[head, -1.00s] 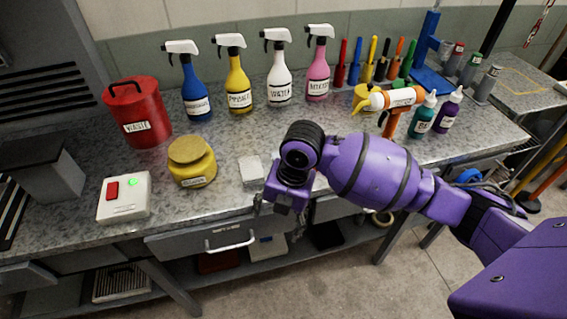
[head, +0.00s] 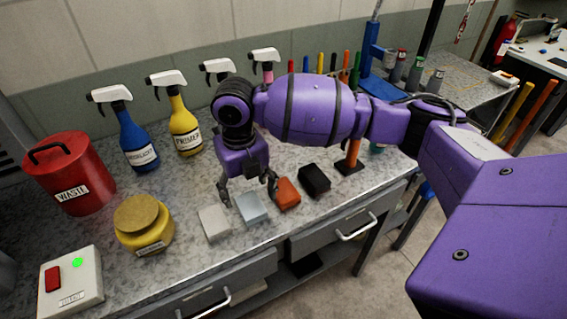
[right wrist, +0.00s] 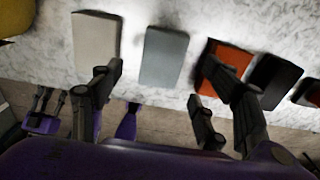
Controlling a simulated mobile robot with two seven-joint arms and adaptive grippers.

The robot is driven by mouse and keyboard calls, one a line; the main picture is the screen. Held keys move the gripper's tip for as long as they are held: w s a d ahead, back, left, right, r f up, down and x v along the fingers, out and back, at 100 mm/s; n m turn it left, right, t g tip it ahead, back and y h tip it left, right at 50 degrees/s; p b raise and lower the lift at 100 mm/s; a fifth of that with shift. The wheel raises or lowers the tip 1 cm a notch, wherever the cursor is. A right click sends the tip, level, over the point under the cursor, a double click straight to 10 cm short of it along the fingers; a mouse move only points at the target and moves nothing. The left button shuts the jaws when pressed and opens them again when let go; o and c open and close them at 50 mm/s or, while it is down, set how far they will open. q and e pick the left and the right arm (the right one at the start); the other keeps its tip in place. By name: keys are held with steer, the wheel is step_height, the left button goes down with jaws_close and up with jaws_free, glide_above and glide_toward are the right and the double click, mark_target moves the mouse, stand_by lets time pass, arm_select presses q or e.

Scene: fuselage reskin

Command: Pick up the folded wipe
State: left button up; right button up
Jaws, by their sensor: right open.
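A row of small flat pads lies near the bench's front edge: an off-white one (head: 213,223), a pale blue-grey one (head: 252,207), an orange-red one (head: 288,194) and a black one (head: 314,180). The pale blue-grey one looks like a folded wipe, but no label confirms this. My right gripper (head: 250,194) is open and empty above it, fingers pointing down. In the right wrist view, the blue-grey pad (right wrist: 164,57) lies between the spread fingers; the right finger overlaps the orange-red pad (right wrist: 228,66). My left gripper (right wrist: 45,108) seems to show small at lower left, its jaw unclear.
A yellow jar (head: 143,225), a red waste can (head: 68,178) and a switch box (head: 70,284) stand to the left. Spray bottles, including the blue one (head: 137,140) and the yellow one (head: 184,125), stand behind. Drawers (head: 340,228) are below the bench edge.

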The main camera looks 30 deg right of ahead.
mark_target(250, 203)
step_height(250, 203, down, 5)
steer(key=shift+w+d+r, duration=0.1)
steer(key=shift+d+r, duration=0.05)
steer(key=shift+r, duration=0.05)
steer(key=c, duration=1)
arm_select(q)
steer(key=shift+w+r, duration=0.35)
steer(key=shift+w, duration=0.15)
arm_select(e)
steer(key=shift+r, duration=0.15)
steer(key=shift+c, duration=0.2)
steer(key=shift+w+r, duration=0.1)
steer(key=shift+r, duration=0.5)
arm_select(q)
steer(key=shift+w+d+r+p, duration=0.15)
steer(key=shift+w+r+p, duration=0.3)
steer(key=shift+p, duration=0.25)
arm_select(e)
steer(key=s+a+r, duration=0.3)
steer(key=s+r, duration=0.8)
steer(key=s, duration=0.3)
steer(key=shift+r, duration=0.3)
